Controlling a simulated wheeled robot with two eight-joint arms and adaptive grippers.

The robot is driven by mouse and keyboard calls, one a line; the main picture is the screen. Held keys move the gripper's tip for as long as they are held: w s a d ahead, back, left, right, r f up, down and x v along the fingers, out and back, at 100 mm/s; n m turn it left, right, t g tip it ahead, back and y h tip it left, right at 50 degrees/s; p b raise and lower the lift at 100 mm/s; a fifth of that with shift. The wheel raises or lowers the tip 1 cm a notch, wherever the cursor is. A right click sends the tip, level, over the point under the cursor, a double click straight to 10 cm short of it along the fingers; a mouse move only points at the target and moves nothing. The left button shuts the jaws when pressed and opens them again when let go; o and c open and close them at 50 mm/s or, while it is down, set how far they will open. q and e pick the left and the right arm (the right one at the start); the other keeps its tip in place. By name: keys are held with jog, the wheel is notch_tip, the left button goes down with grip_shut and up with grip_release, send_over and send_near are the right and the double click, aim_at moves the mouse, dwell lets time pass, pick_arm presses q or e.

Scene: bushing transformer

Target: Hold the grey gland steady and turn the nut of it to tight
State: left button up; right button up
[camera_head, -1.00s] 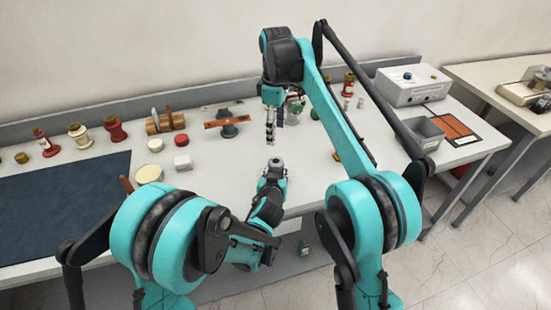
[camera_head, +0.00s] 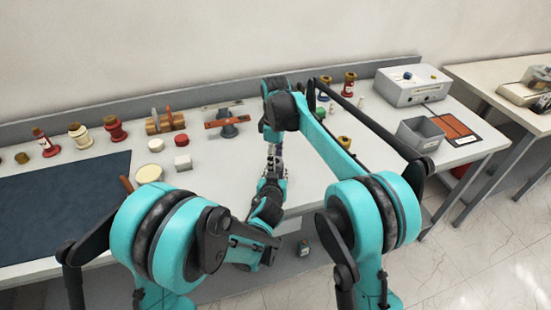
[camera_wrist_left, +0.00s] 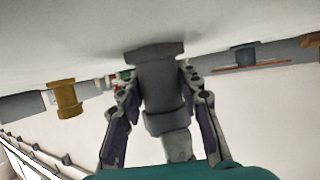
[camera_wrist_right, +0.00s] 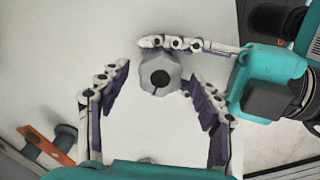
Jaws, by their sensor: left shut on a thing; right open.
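The grey gland (camera_wrist_left: 157,82) stands between the fingers of my left gripper (camera_wrist_left: 160,76), which is shut on its body. Its wide hexagonal end is by the table top and a ringed, narrower part points away from it. In the right wrist view the grey gland (camera_wrist_right: 158,66) shows end-on, with a dark round hole in its faceted nut. My right gripper (camera_wrist_right: 160,78) is open above it, one finger on each side, with gaps between fingers and nut. In the head view, my right arm and gripper (camera_head: 274,152) hide the gland.
A grey fitting with an orange bar (camera_head: 228,123) stands left of my grippers. A brass fitting (camera_wrist_left: 66,98) shows in the left wrist view. A grey bin (camera_head: 419,135) and white box (camera_head: 412,85) are at the right. A dark mat (camera_head: 65,205) lies at the left.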

jog(key=shift+c, duration=0.3)
jog(key=c, duration=1.1)
jog(key=shift+m, duration=0.3)
jog(key=m, duration=0.7)
jog(key=shift+w, duration=0.1)
jog(key=m, duration=0.3)
jog(key=shift+m, duration=2.3)
jog(key=shift+d, duration=0.1)
